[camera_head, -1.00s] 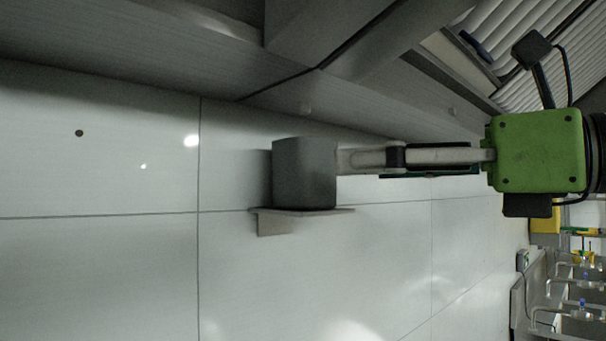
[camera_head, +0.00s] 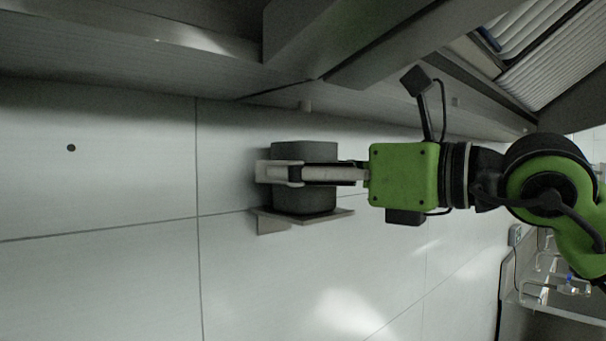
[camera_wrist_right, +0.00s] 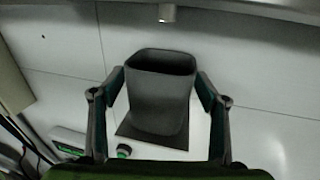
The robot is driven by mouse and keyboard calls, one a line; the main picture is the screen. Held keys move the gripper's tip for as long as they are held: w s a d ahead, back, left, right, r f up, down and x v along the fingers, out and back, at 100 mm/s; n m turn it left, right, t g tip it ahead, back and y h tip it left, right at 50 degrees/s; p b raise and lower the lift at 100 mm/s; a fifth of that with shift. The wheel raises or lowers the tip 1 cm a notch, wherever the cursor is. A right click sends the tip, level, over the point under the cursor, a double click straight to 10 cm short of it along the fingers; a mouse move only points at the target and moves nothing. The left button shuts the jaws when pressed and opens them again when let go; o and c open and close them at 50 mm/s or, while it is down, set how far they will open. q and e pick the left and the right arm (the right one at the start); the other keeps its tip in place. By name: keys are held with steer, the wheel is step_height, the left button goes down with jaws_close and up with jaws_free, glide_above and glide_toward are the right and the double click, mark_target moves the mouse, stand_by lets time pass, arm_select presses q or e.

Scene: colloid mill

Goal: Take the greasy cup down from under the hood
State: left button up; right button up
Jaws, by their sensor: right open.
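The cup (camera_head: 304,201) is dark grey and stands upright on a small wall shelf (camera_head: 272,225) under the hood (camera_head: 170,62). In the right wrist view the cup (camera_wrist_right: 158,105) shows its open top, and its base rests on the dark shelf plate (camera_wrist_right: 135,136). My right gripper (camera_head: 275,172) is open and reaches in from the right, with one finger in front of the cup. In the right wrist view its fingers (camera_wrist_right: 160,80) stand on either side of the cup, with small visible gaps. Grease on the cup cannot be made out. My left gripper is not in view.
The tiled wall (camera_head: 110,180) lies close behind the shelf. A green-lit device (camera_wrist_right: 68,138) is at lower left of the wrist view. Left of the cup is free.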

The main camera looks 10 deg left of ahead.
steer(key=shift+d, duration=0.15)
steer(key=c, duration=1.2)
steer(key=shift+c, duration=0.2)
